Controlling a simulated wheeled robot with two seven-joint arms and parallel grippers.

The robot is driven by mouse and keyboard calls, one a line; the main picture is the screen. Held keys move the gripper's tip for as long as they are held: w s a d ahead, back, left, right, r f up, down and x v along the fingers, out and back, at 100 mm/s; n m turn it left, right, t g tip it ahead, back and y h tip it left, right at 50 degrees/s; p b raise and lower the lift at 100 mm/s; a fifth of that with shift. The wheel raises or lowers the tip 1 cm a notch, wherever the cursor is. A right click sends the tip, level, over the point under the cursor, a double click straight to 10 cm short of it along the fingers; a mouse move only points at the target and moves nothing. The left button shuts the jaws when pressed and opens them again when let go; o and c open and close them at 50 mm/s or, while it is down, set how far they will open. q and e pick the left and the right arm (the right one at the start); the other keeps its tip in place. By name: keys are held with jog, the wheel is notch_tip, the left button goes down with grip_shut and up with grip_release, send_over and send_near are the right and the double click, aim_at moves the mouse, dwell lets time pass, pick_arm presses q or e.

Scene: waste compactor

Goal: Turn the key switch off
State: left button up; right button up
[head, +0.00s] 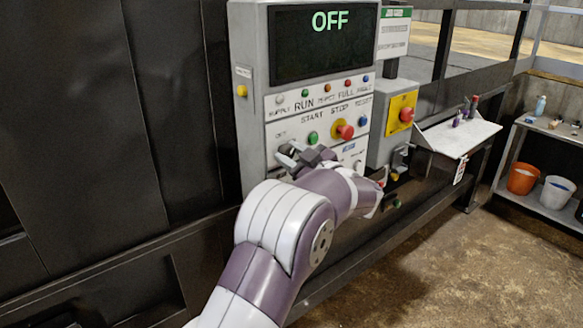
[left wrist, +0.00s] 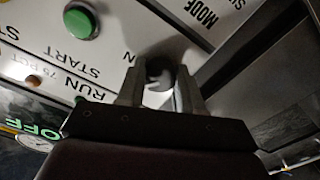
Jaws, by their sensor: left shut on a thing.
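The grey control panel (head: 252,125) stands ahead, and its dark screen (head: 290,55) reads OFF in green letters. My left gripper (head: 291,155) is at the panel's lower left, by the key switch, beside the green start button (head: 313,138). In the left wrist view my left gripper (left wrist: 160,90) has its two fingers closed around the dark key switch (left wrist: 160,72), with a pale round plate around it. My gripper and wrist hide most of the switch in the head view. My right gripper is in neither view.
A red mushroom stop button (head: 345,131) sits right of the start button. Another red button (head: 407,114) is on a yellow plate further right. A white shelf (head: 460,136) and a rack with an orange bucket (head: 522,178) stand at the right. The floor at lower right is clear.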

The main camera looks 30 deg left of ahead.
pick_arm(q)
jog(key=n+b, duration=0.4)
jog(key=shift+f+b, duration=0.3)
jog(key=shift+b, duration=0.05)
jog(key=shift+r+n+b, duration=0.15)
jog(key=shift+n+b, duration=0.55)
jog(key=shift+n, duration=0.15)
jog(key=shift+r+n+b, duration=0.15)
jog(key=shift+n+b, duration=0.5)
jog(key=shift+n, duration=0.2)
jog(key=o, duration=1)
jog(key=shift+w, duration=0.1)
jog(key=shift+o, duration=0.2)
jog(key=b+v, duration=0.3)
jog(key=v, duration=0.9)
jog(key=shift+d, duration=0.3)
